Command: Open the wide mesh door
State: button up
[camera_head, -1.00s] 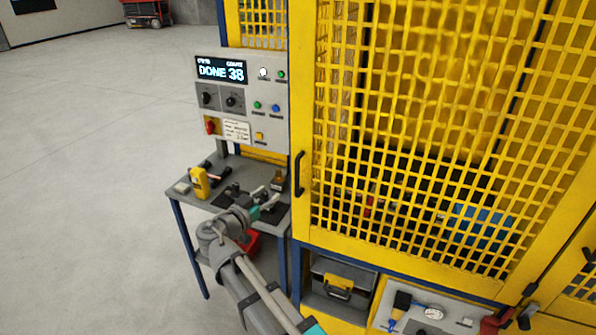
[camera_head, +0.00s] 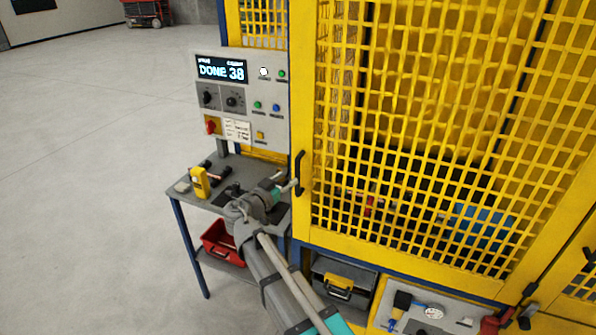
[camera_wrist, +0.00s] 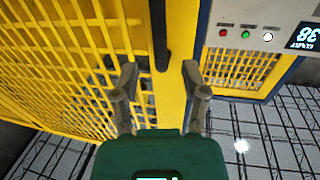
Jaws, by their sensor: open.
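The wide mesh door (camera_head: 309,120), with a yellow frame and grid, fills the right of the head view and appears closed. Its black vertical bar handle (camera_head: 299,172) sits on the left edge of the frame. My gripper (camera_head: 288,186) is at the lower part of the handle, its tips small in the head view. In the wrist view my gripper (camera_wrist: 160,72) is open, and the handle (camera_wrist: 160,35) runs into the gap between the two fingers. I cannot tell whether either finger touches it. The door mesh (camera_wrist: 85,50) lies left of the fingers.
A control panel (camera_head: 238,100) with a lit display stands left of the door. Below it is a small table (camera_head: 180,190) with a yellow device (camera_head: 201,182) and dark tools. A red bin (camera_head: 222,246) sits on its lower shelf. Open floor lies left.

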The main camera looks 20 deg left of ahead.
aim_at(296, 172)
jog(key=shift+x, duration=2.95)
